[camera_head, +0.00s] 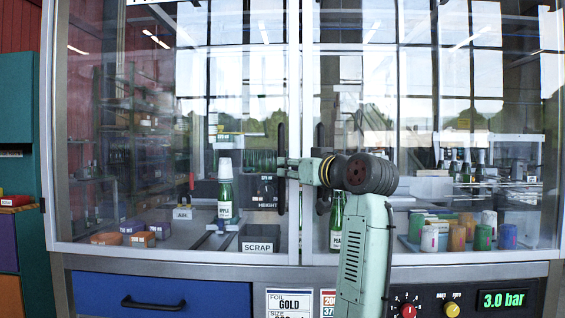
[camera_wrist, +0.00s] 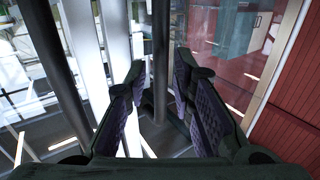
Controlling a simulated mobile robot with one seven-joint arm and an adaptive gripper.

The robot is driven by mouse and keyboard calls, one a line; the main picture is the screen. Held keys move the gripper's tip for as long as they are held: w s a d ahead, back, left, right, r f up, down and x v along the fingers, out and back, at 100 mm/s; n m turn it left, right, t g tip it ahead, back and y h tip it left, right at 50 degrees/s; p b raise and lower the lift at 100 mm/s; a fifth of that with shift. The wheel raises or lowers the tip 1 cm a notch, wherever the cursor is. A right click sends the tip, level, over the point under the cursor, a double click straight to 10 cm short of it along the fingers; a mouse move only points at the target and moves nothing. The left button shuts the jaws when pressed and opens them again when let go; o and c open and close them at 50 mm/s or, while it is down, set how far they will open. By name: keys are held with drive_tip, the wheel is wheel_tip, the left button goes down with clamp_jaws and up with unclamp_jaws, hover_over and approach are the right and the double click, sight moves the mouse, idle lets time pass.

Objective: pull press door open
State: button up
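The press door is a glass front with a left panel (camera_head: 150,225) and a right panel (camera_head: 440,240) that meet at a grey middle frame; both look closed. The left panel has a dark vertical handle (camera_head: 281,185), which also shows in the wrist view (camera_wrist: 160,50). The right panel has a similar handle (camera_head: 319,140). My gripper (camera_head: 284,168) reaches the left handle from the right. In the wrist view my gripper (camera_wrist: 158,85) is open, its two padded fingers on either side of the handle bar, with visible gaps beside it.
Behind the glass are a bottle labelled APPLE (camera_head: 225,190), a SCRAP bin (camera_head: 260,240) and several coloured cylinders (camera_head: 483,237). A second bottle is partly hidden by my arm. Below are a blue drawer (camera_head: 170,295) and a panel with knobs and a 3.0 bar display (camera_head: 503,299).

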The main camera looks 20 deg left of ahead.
drive_tip(key=p+x, duration=0.1)
drive_tip(key=x, duration=0.4)
drive_tip(key=shift+c, duration=0.6)
clamp_jaws()
